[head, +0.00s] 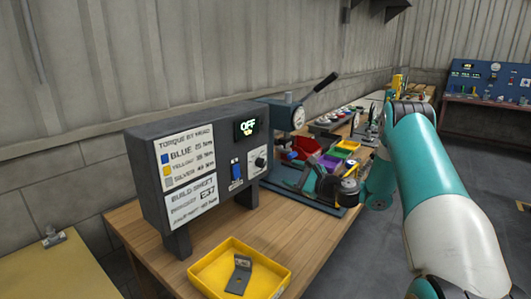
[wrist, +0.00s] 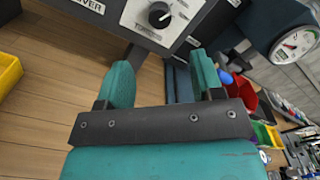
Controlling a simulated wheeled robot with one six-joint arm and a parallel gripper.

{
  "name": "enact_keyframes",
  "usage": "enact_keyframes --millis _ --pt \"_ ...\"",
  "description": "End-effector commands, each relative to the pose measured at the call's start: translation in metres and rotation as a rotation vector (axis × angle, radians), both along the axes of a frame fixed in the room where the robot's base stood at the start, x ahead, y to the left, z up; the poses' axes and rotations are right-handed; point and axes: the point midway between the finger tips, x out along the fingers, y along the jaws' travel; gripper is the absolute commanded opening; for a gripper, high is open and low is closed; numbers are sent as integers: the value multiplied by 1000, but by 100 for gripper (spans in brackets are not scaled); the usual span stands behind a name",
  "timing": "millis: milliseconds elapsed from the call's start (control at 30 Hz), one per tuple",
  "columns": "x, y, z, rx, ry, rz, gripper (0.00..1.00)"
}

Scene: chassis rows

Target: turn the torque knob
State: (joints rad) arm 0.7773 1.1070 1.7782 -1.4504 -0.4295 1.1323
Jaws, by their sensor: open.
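The torque knob (head: 260,161) is a small black dial on a white plate at the right end of the grey control box (head: 160,135). In the wrist view the knob (wrist: 159,15) is near the top edge, with a white pointer mark and a scale around it. My gripper (wrist: 160,62) is open and empty. Its two teal fingers are apart and point at the box, with the knob ahead of the gap between them. They do not touch the knob. In the head view my arm reaches in from the right.
A yellow tray (head: 212,271) with a dark bracket (head: 239,274) stands in front. A lever press with a gauge (head: 298,117) and coloured bins (head: 306,147) are behind my gripper.

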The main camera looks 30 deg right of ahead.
Motion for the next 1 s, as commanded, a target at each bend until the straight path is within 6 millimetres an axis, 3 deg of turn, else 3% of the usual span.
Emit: enact_keyframes --millis 33,233,400,600,1000 --pt "5 2 8 1 0 3 61" --pt "23 10 8 0 1 2 61" --pt "60 24 2 -5 -2 4 61" --pt "90 34 1 -4 -2 3 61" --pt "104 38 0 -1 0 0 61"
